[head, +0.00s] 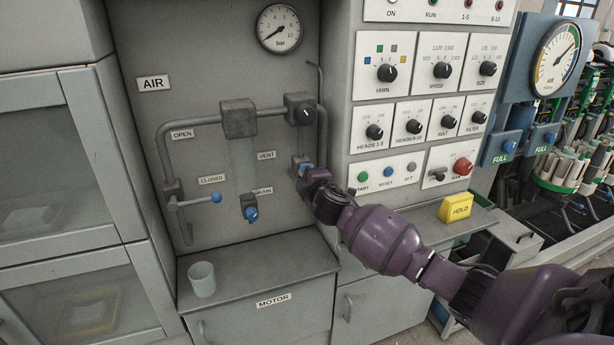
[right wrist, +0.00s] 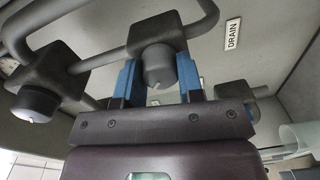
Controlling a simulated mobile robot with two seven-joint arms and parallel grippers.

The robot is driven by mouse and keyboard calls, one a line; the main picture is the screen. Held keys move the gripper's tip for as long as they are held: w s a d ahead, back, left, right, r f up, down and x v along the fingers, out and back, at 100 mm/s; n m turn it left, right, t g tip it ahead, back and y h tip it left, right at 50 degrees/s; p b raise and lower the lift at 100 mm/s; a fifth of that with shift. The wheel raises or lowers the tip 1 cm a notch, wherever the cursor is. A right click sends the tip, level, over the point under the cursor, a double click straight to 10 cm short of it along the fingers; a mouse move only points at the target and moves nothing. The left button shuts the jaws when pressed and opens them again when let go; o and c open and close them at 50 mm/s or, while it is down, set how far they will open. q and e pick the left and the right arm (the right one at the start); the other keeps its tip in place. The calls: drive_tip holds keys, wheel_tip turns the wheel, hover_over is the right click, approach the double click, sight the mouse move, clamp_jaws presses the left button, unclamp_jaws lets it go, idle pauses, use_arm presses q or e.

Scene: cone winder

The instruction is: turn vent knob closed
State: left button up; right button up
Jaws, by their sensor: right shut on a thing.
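The vent knob (right wrist: 158,68) is a dark round knob on a block in the pipework, with a small white mark at its lower rim. In the right wrist view my right gripper (right wrist: 160,78) has its two blue fingers on either side of the knob, shut on it. In the head view the same gripper (head: 306,170) is at the panel, right of the VENT label (head: 266,155), and hides most of the knob. My left gripper is not in view.
A dark regulator knob (head: 305,113) sits above my gripper, and the blue drain knob (head: 251,213) is lower left. A lever with a blue tip (head: 215,198) is by the CLOSED label (head: 212,180). A cup (head: 202,280) stands on the ledge.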

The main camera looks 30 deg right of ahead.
idle(0.3)
drive_tip(key=o, duration=0.9)
drive_tip(key=shift+s, duration=0.1)
drive_tip(key=b+v, duration=0.1)
drive_tip(key=v, duration=0.9)
drive_tip(key=shift+s+a, duration=0.1)
drive_tip(key=shift+s, duration=0.2)
drive_tip(key=shift+r, duration=0.1)
